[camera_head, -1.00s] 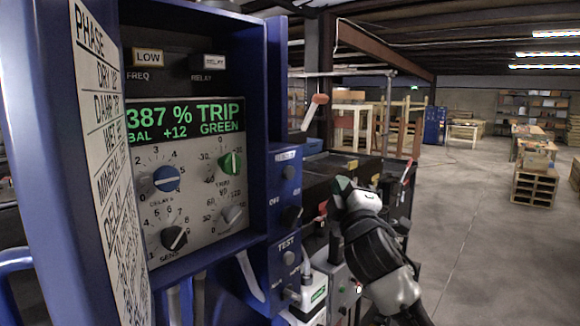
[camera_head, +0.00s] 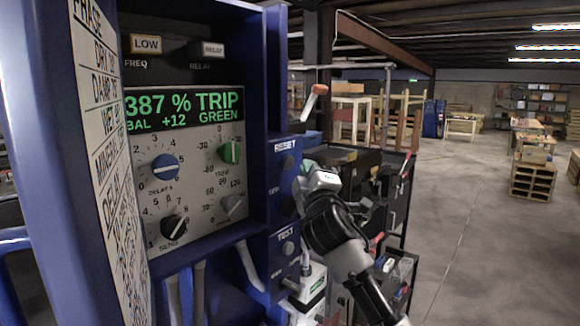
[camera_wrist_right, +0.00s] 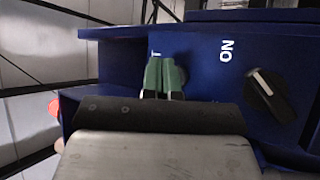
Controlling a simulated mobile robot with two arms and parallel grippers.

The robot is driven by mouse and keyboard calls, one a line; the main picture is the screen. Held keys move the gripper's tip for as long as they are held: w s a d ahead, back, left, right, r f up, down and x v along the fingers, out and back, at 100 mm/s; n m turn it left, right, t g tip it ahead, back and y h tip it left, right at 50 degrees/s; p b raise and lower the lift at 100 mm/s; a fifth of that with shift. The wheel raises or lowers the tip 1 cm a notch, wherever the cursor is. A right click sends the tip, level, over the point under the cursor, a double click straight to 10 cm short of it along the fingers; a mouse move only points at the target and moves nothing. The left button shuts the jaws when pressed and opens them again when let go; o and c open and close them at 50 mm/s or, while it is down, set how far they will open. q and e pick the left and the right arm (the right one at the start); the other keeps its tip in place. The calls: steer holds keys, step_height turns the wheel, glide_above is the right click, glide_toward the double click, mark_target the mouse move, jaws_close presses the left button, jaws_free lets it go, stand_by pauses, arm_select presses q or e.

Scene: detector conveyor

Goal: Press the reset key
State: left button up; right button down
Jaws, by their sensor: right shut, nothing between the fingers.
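The reset key (camera_head: 288,162) is a small dark round button under the RESET label on the blue side panel (camera_head: 283,212) in the head view. My right gripper (camera_head: 306,168) is shut and empty, with its green-tipped fingers just right of the key. In the right wrist view the shut green fingertips (camera_wrist_right: 164,74) point at the blue panel (camera_wrist_right: 205,55). I cannot tell whether the fingertips touch the key. My left gripper is not in view.
A black rotary switch (camera_wrist_right: 270,96) by the ON label sits right of the fingertips in the wrist view. The TEST button (camera_head: 288,248) is lower on the panel. A display (camera_head: 185,112) reads 387 % TRIP. Open floor (camera_head: 470,220) lies to the right.

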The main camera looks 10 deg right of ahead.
steer(key=shift+w+a, duration=0.35)
steer(key=shift+w, duration=0.1)
steer(key=shift+w+a, duration=0.1)
stand_by(1.8)
steer(key=shift+w+a, duration=0.15)
steer(key=shift+w, duration=0.05)
steer(key=shift+w+a+b, duration=0.3)
steer(key=shift+w+b, duration=0.05)
steer(key=shift+b, duration=0.15)
stand_by(0.7)
steer(key=shift+s+d, duration=0.15)
steer(key=shift+s+d+p, duration=0.4)
steer(key=shift+s, duration=0.15)
stand_by(0.3)
